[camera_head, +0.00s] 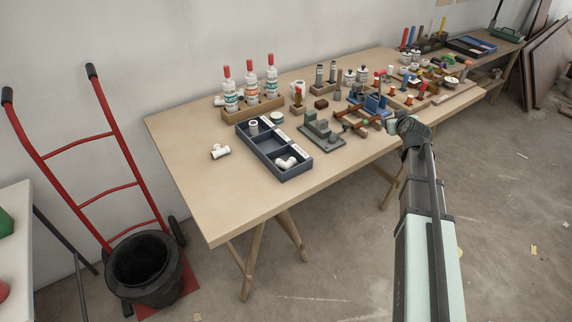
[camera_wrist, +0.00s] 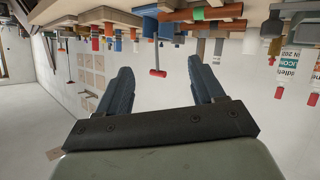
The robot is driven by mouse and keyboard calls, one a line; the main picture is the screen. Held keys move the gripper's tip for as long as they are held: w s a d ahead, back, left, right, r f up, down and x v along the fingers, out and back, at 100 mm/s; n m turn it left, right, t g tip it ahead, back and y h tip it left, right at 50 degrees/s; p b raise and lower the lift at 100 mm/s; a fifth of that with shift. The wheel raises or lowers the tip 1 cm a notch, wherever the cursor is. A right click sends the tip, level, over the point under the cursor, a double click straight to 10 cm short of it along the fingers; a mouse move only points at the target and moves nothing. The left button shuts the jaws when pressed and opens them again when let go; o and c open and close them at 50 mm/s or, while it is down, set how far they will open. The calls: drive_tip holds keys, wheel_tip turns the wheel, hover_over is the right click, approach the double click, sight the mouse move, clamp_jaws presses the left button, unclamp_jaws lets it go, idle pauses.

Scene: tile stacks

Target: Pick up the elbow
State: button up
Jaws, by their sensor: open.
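A white pipe fitting that looks like the elbow (camera_head: 286,162) lies in the front compartment of the dark divided tray (camera_head: 302,174). A white tee-shaped fitting (camera_head: 220,152) lies on the table left of the tray. A short white cylindrical fitting (camera_head: 253,127) stands in the tray's back compartment. My gripper (camera_head: 394,118) is over the table's front edge, well right of the tray. In the wrist view, my gripper (camera_wrist: 160,66) has its two dark fingers spread with nothing between them. The fitting in the front compartment is not identifiable in the wrist view.
Red-capped bottles (camera_head: 252,84) stand in a wooden holder behind the tray. A green-grey stepped fixture (camera_head: 320,132) stands between the tray and my gripper. Tools and small parts crowd the table's right side. The table (camera_head: 190,190) is mostly bare left of the tray.

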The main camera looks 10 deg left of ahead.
drive_tip(key=a+r+n+g+y, duration=0.1)
drive_tip(key=a+n+g+y, duration=0.1)
drive_tip(key=a+n, duration=0.6)
drive_tip(key=r+n+g+h, duration=0.25)
drive_tip(key=n+g, duration=0.85)
drive_tip(key=n, duration=0.8)
hover_over(286, 163)
drive_tip(key=w, duration=0.1)
drive_tip(key=shift+h, duration=0.45)
drive_tip(key=f, duration=1.3)
drive_tip(key=shift+w+a+f, duration=0.15)
drive_tip(key=shift+a+f, duration=0.2)
drive_tip(key=shift+f, duration=0.05)
drive_tip(key=shift+c, duration=0.5)
drive_tip(key=c, duration=0.6)
drive_tip(key=shift+o, duration=0.2)
drive_tip(key=shift+r, duration=0.1)
